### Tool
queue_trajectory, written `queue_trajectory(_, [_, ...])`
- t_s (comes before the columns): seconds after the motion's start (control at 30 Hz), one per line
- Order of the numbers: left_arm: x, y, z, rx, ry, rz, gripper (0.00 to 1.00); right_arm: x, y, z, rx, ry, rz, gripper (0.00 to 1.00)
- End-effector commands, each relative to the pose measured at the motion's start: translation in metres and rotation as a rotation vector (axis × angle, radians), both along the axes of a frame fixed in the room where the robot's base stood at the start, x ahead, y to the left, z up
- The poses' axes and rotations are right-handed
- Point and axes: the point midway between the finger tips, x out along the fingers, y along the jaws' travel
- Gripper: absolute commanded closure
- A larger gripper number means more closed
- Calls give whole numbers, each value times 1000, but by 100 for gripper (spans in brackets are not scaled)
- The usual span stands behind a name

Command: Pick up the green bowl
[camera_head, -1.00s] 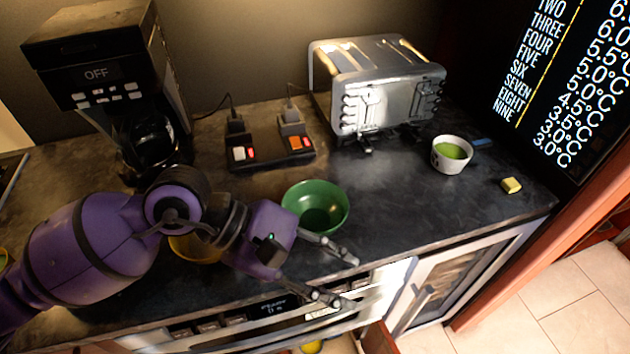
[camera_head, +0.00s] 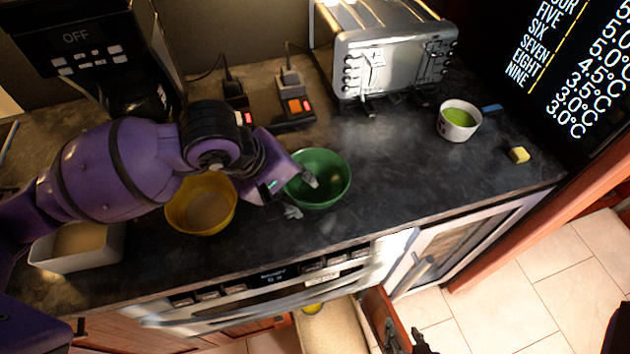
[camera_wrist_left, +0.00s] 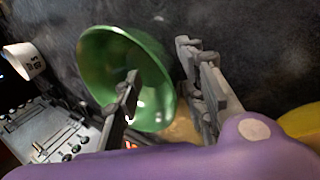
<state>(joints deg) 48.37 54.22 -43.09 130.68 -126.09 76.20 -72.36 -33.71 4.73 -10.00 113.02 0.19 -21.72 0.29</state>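The green bowl (camera_head: 326,180) stands on the dark counter in the head view. It also shows, tilted by the view, in the left wrist view (camera_wrist_left: 105,60). My left gripper (camera_head: 302,196) is at the bowl's left front side with its fingers apart. In the left wrist view, one finger of the left gripper (camera_wrist_left: 165,85) reaches over the bowl's inside and the other is outside the wall, with the rim between them. Whether either finger touches the bowl is unclear. Dark parts, seemingly my right gripper (camera_head: 418,341), show at the bottom edge by a drawer, mostly cut off.
A yellow bowl (camera_head: 187,214) stands close left of the green bowl, under my arm. A white container (camera_head: 90,258) is further left. Power switches (camera_head: 295,112) and a toaster (camera_head: 385,65) stand behind. A white cup (camera_head: 449,127) is right; the counter between is clear.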

Motion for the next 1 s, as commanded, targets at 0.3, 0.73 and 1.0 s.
queue_trajectory(0.3, [0,0,-1,-1,1,0,75,-1,1,-1,3,2,-3,60])
queue_trajectory(0.73, [0,-1,0,-2,0,0,100,-1,-4,-1,-6,1,-3,60])
queue_trajectory(1.0, [1,-1,1,-3,-2,0,100,-1,-6,-1,-10,1,2,60])
